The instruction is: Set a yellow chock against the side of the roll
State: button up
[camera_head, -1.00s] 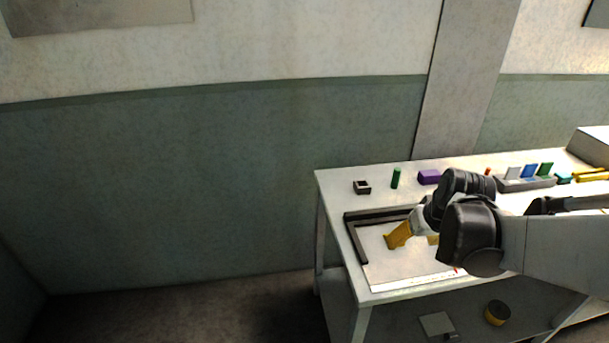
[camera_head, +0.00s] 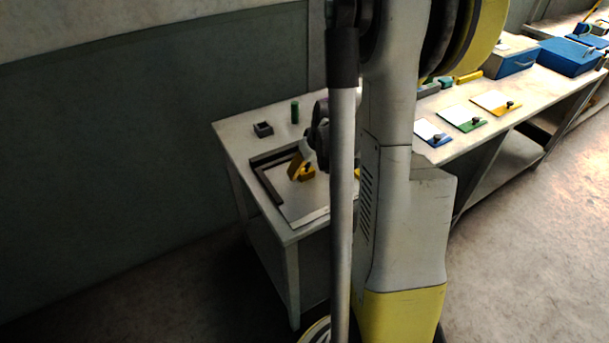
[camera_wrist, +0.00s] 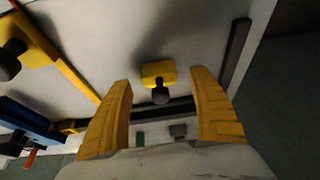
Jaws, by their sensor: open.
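A yellow chock (camera_wrist: 154,74) with a black knob lies on the pale board in the wrist view. My gripper (camera_wrist: 161,79) is open, with one yellow finger on either side of the chock in that view; I cannot tell how far above it the fingertips are. In the head view, the chock (camera_head: 308,174) shows beside a yellow finger of my gripper (camera_head: 297,165), within the dark corner frame. My column hides much of the table there. I cannot make out the roll in the current frames.
The dark frame (camera_head: 266,185) edges the board at the table's left end. A small dark square box (camera_head: 263,129) and a green cylinder (camera_head: 295,112) stand behind it. Knobbed plates (camera_head: 496,103) and a blue box (camera_head: 569,57) lie farther right.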

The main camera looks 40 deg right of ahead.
jog(key=x, duration=0.3)
jog(key=shift+b, duration=0.35)
jog(key=shift+r, duration=0.1)
jog(key=c, duration=1.4)
jog(key=shift+r, duration=0.1)
